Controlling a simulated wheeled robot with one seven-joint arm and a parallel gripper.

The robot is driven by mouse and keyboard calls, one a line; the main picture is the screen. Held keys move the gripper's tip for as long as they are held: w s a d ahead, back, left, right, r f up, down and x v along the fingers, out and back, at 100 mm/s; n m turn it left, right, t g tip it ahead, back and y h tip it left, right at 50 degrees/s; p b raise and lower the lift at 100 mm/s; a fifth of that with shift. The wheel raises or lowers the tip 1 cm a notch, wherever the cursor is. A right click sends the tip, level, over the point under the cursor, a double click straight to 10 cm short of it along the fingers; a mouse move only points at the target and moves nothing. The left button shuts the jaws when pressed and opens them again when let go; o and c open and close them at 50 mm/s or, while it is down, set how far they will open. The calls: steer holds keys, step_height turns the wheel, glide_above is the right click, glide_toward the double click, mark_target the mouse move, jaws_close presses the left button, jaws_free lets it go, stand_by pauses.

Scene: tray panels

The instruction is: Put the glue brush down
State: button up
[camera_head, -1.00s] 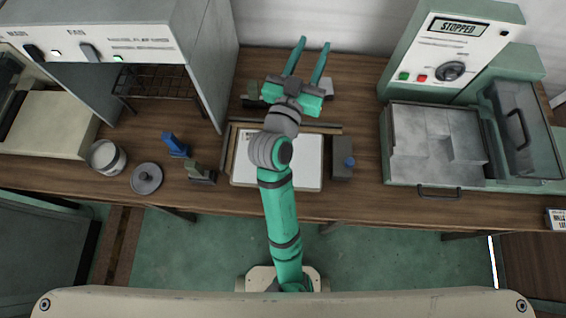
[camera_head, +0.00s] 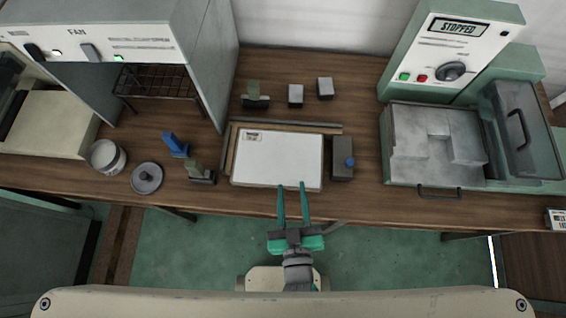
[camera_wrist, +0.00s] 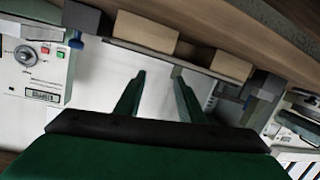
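My gripper (camera_head: 292,186) is open and empty, its two fingers apart at the front edge of the bench, by the near edge of the white panel. In the wrist view the open fingers (camera_wrist: 158,74) have nothing held between them. No brush is in my gripper. A small blue upright item (camera_head: 175,145) stands on the bench left of the panel; it may be the glue brush, but I cannot tell for sure. A pale round pot (camera_head: 106,157) stands left of it, with a grey round lid (camera_head: 147,178) lying on the bench nearby.
The white panel (camera_head: 275,165) lies in a wooden frame. A dark block with a blue knob (camera_head: 343,168) is at its right. Small grey blocks (camera_head: 295,95) (camera_head: 325,88) stand behind it. A metal-lined machine bed (camera_head: 415,170) is right, a fan hood (camera_head: 205,60) left.

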steer(key=s+a+m+h, duration=0.1)
steer(key=s+a+m, duration=0.1)
steer(key=s, duration=0.6)
steer(key=shift+s+a+r+m, duration=0.15)
steer(key=shift+s+r+m, duration=0.05)
steer(key=shift+s+m, duration=0.15)
steer(key=shift+c, duration=0.6)
